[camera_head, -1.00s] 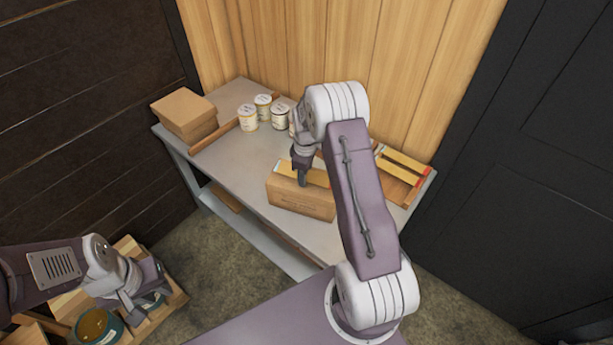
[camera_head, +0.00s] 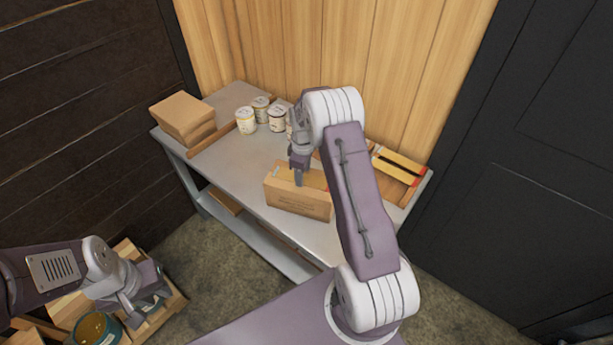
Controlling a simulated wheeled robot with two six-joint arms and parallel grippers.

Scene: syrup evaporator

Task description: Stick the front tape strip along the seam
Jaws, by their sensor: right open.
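A closed cardboard box (camera_head: 299,203) stands on the grey table. A yellow tape strip (camera_head: 315,179) shows on its top, partly hidden by my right gripper. My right gripper (camera_head: 299,181) is open and points down at the box top; I cannot tell whether it touches the strip. More yellow strips with red ends (camera_head: 402,162) lie on a wooden holder at the table's right end, partly behind my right arm. My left gripper (camera_head: 134,314) hangs low at the left, over a wooden crate; its jaw opening is unclear.
Several labelled cans (camera_head: 247,120) stand at the back by the wall. The table (camera_head: 232,160) is clear left of the box.

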